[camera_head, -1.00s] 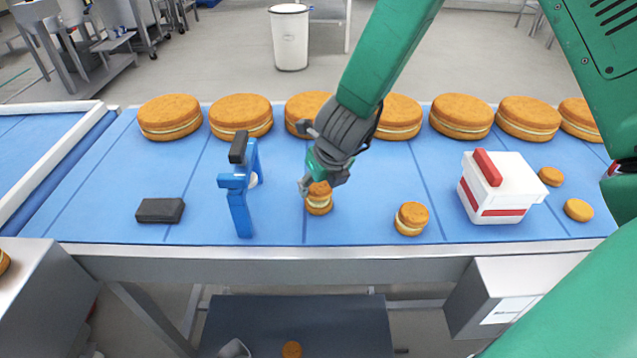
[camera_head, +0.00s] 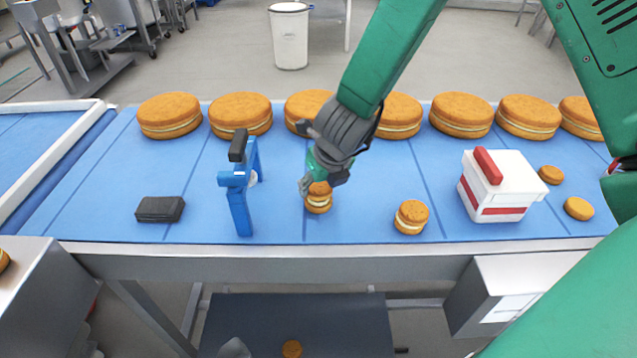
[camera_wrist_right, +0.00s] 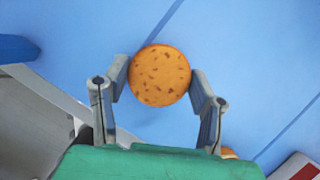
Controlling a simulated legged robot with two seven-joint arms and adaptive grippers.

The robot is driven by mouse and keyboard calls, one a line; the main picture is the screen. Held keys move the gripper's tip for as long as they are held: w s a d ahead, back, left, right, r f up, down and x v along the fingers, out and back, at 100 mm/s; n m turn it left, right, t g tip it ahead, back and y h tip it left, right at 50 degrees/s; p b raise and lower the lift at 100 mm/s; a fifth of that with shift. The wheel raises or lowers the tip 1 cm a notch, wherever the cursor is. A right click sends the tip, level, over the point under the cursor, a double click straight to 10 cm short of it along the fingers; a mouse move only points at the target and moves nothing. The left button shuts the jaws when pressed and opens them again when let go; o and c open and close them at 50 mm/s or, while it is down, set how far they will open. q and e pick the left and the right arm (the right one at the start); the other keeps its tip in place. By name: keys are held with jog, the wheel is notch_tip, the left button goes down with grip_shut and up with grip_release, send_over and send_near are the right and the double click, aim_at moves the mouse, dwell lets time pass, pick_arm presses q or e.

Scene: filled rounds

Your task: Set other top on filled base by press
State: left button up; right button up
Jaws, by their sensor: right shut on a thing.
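My right gripper (camera_head: 320,183) is shut on a small golden-brown round top (camera_head: 320,188), with a finger on each side of it. In the right wrist view the top (camera_wrist_right: 159,75) sits between the fingertips and hides whatever is under it. In the head view a small base with pale filling (camera_head: 318,206) is directly below the top. I cannot tell whether the top fully rests on the filling. The blue press (camera_head: 240,205) with a dark head stands just left of them. My left gripper is not in view.
Another small filled round (camera_head: 411,217) stands to the right, with a white, red-striped box (camera_head: 500,190) beyond it. Two small loose rounds (camera_head: 551,175) (camera_head: 578,208) lie at the far right. A dark block (camera_head: 160,209) lies left of the press. Large rounds (camera_head: 240,114) line the back.

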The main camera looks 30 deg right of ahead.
jog(key=shift+f+b, duration=0.45)
jog(key=shift+f, duration=0.1)
dwell(0.4)
jog(key=o, duration=1.4)
jog(key=shift+c, duration=0.2)
jog(key=shift+r, duration=0.1)
notch_tip(320, 180, up, 7)
jog(key=p, duration=0.6)
jog(key=shift+p, duration=0.4)
jog(key=shift+s, duration=0.1)
